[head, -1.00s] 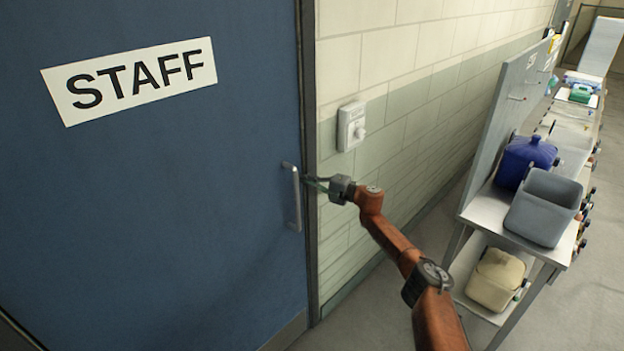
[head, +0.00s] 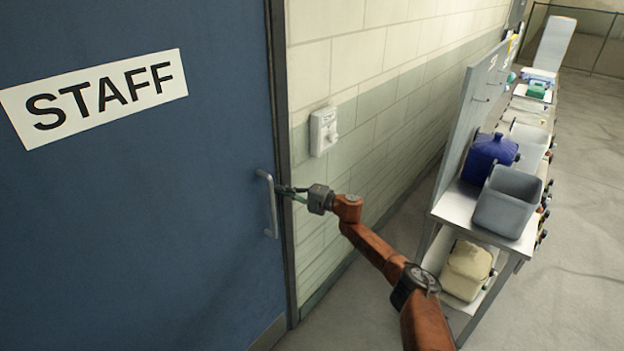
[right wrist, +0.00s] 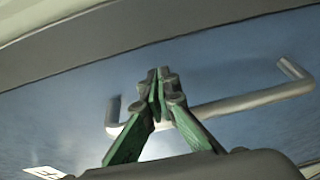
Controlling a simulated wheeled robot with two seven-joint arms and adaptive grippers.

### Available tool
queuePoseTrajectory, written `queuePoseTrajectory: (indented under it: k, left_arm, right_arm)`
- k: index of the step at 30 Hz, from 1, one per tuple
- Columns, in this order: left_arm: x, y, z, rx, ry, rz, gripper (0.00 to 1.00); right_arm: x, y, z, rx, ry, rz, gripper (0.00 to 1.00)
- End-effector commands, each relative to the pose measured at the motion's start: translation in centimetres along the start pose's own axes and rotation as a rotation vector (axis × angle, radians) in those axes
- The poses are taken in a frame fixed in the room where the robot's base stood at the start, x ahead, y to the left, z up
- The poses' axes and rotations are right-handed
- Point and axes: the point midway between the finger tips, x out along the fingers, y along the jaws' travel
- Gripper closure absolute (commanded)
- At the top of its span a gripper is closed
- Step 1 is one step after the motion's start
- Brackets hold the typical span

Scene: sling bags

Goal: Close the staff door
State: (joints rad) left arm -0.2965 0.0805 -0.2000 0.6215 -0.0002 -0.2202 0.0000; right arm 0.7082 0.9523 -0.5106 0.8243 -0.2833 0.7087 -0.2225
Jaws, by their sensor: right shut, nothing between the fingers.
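The blue staff door (head: 130,220) fills the left of the head view and bears a white STAFF sign (head: 95,95). It looks flush or nearly flush with its dark frame (head: 282,200); I cannot tell whether it is latched. A grey upright bar handle (head: 270,205) is on its right edge. My right gripper (head: 282,189) is at the upper part of the handle. In the right wrist view, the green gripper fingers (right wrist: 157,88) are shut with nothing between them, in front of the handle (right wrist: 235,103). Whether they touch it is unclear. My left gripper is out of view.
A white wall switch box (head: 323,131) is right of the frame. A metal shelf unit (head: 450,205) with a blue bag (head: 488,160), a grey bin (head: 508,203) and a beige bag (head: 467,270) stands at the right. Open floor (head: 575,250) lies beyond it.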

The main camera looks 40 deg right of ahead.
Motion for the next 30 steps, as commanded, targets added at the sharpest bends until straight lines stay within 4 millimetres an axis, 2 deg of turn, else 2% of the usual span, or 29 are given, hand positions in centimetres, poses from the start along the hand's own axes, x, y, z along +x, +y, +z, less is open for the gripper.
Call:
queuePoseTrajectory:
  k: [1,3,9,12,19,30]
  left_arm:
    - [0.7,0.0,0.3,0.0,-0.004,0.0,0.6]
    - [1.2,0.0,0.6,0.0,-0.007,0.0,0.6]
    - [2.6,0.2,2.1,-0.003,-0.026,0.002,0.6]
    - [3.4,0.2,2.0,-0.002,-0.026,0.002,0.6]
    - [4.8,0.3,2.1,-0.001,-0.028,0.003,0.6]
    - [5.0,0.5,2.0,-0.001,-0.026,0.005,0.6]
  right_arm:
    - [-1.5,0.1,1.9,-0.006,-0.02,0.002,1.0]
    - [-2.4,0.0,3.0,-0.005,-0.021,0.002,1.0]
    - [-3.6,-0.1,5.6,-0.006,-0.015,0.002,1.0]
    - [-4.3,-0.1,6.8,-0.006,-0.014,0.002,1.0]
    - [-5.0,-0.1,8.4,-0.006,-0.009,0.002,1.0]
    - [-5.4,0.0,8.8,-0.002,-0.01,0.001,1.0]
